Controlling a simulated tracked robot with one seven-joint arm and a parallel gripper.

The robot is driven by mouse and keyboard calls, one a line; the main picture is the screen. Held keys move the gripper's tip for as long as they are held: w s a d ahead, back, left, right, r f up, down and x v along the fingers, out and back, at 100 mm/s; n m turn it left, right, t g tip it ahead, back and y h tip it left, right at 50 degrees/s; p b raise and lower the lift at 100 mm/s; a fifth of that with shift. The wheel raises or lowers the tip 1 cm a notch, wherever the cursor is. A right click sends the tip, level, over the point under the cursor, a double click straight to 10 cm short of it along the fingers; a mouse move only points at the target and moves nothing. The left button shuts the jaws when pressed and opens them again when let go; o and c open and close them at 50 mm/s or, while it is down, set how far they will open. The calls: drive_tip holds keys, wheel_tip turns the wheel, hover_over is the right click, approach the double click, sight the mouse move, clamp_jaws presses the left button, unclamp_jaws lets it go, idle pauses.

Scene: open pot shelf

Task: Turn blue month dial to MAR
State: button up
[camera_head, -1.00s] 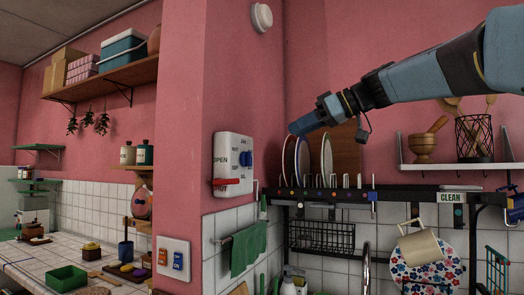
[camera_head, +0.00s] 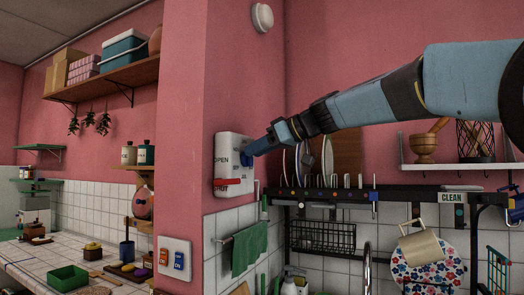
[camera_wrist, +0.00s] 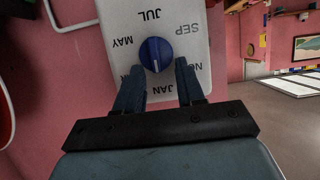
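The blue month dial (camera_wrist: 155,54) is a round knob with a white line on a white panel (camera_wrist: 205,50) in the wrist view. The line lies roughly along the picture's vertical, its lower end toward the JAN side. In the head view my gripper (camera_head: 252,149) is at the wall box (camera_head: 229,181) and mostly covers the dial.
The box also carries a red handle (camera_head: 232,183) and OPEN lettering. A switch plate (camera_head: 174,258) is below it. A dish rack (camera_head: 340,196) with upright plates is close to the right, under my arm. A green towel (camera_head: 249,250) hangs below.

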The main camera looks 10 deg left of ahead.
drive_tip(key=shift+a+f, duration=0.1)
drive_tip(key=shift+a, duration=0.1)
drive_tip(key=shift+c, duration=0.4)
clamp_jaws()
